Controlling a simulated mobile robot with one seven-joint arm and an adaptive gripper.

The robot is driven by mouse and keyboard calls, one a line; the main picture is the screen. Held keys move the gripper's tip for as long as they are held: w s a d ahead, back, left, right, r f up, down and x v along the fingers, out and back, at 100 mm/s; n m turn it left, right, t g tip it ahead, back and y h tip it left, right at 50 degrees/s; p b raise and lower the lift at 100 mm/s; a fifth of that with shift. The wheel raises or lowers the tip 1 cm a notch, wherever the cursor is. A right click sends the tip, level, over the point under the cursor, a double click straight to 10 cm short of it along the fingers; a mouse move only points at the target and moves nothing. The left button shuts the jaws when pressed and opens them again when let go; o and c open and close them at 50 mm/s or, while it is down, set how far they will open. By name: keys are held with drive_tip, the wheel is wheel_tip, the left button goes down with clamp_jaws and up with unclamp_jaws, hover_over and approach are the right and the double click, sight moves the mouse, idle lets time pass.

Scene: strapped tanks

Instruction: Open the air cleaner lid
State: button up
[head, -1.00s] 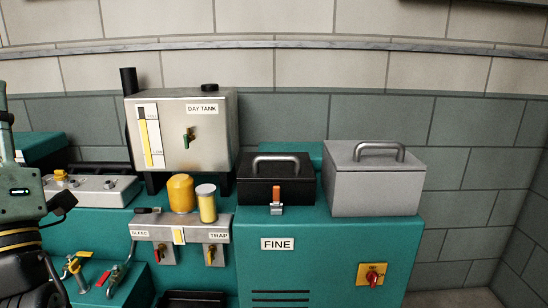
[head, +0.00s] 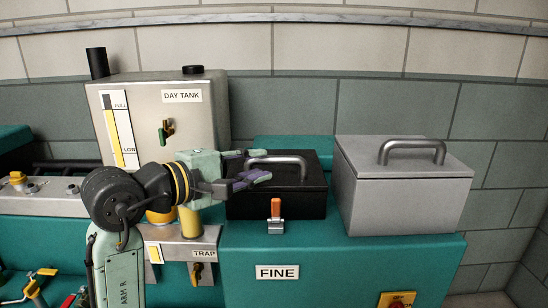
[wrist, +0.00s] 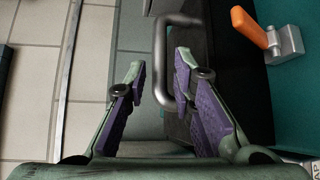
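A black box (head: 300,205) with a black lid and a grey bar handle (head: 285,159) stands on the teal cabinet; its lid is down. An orange-levered latch (head: 276,209) is on its front, and also shows in the wrist view (wrist: 250,27). My gripper (head: 254,165) is open at the left end of this handle. In the wrist view the handle (wrist: 160,60) runs between my open fingertips (wrist: 160,65), with gaps beside it. A larger grey box (head: 402,200), with a closed lid and its own handle, stands to the right. No label naming the air cleaner is readable.
The day tank (head: 160,118) stands behind and left of my arm. The trap panel (head: 190,246) and yellow filter bowls, partly hidden by my arm, are below. Space above both lids is clear.

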sight(270, 161)
drive_tip(key=x, duration=0.5)
drive_tip(key=shift+w+d, duration=0.15)
drive_tip(key=shift+w, duration=0.15)
drive_tip(key=shift+c, duration=0.4)
clamp_jaws()
drive_tip(key=shift+p, duration=0.3)
